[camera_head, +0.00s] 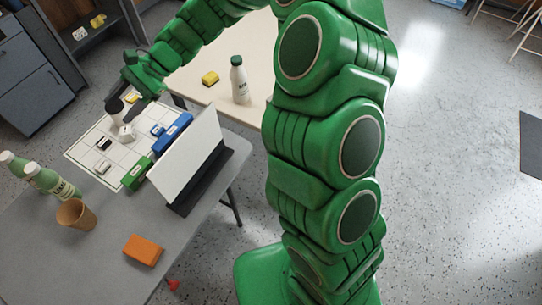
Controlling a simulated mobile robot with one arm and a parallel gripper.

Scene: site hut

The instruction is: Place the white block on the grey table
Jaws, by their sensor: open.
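A white block (126,132) lies on a white gridded sheet (82,156) on the grey table (105,265). My gripper (123,117) is over the sheet at its far side, pointing down with its tips close to the white block. Its jaws are open. The arm and fingers partly cover this spot, so I cannot tell whether the fingers touch the block. A smaller whitish piece (103,167) and a black piece (104,144) also lie on the sheet.
A blue block (174,132), a green block (137,173) and a white panel (188,158) on a dark base stand right of the sheet. Bottles (50,182), a cup (76,215) and an orange block (143,250) are nearer. A cream table (205,98) is behind.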

